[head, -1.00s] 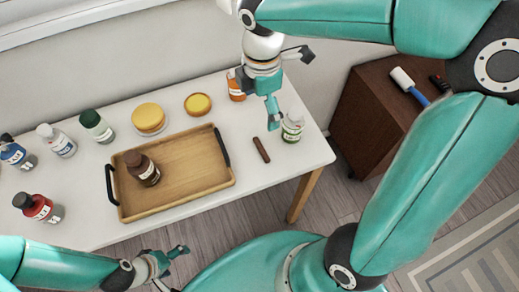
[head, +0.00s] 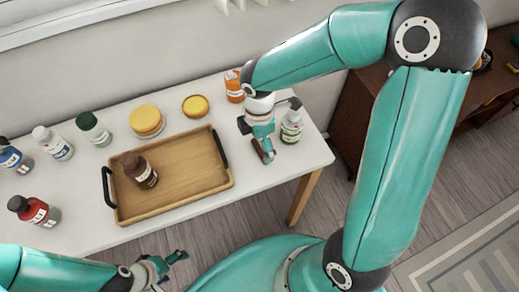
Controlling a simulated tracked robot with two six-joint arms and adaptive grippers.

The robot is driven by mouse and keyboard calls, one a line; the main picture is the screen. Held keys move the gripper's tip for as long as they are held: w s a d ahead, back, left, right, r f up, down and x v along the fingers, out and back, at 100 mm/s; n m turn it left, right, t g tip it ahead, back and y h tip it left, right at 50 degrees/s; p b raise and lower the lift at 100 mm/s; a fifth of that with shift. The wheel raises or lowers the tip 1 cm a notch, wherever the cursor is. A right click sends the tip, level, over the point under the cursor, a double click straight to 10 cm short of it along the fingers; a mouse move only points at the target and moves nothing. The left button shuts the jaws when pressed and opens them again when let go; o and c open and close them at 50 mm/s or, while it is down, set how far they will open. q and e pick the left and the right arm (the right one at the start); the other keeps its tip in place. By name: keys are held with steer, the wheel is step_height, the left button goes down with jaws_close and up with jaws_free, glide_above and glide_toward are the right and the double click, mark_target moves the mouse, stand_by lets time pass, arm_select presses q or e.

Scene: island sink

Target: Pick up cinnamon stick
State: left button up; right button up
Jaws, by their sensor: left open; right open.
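The brown cinnamon stick (head: 258,147) lies on the white table, right of the wooden tray, and is mostly hidden by my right gripper. My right gripper (head: 265,155) is low over the stick, with its fingers open and pointing down around or just above it. I cannot tell whether the fingers touch it. My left gripper (head: 180,256) is open and empty in front of the table's near edge, far from the stick.
A green-labelled white bottle (head: 291,127) stands close right of my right gripper. An orange bottle (head: 234,86) stands behind it. The wooden tray (head: 205,187) holds a brown bottle (head: 140,170). Yellow round items and several bottles stand left on the white table (head: 80,222).

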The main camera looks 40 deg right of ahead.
mark_target(258, 150)
steer(key=shift+f, duration=1.5)
steer(key=c, duration=0.5)
steer(key=shift+r, duration=0.1)
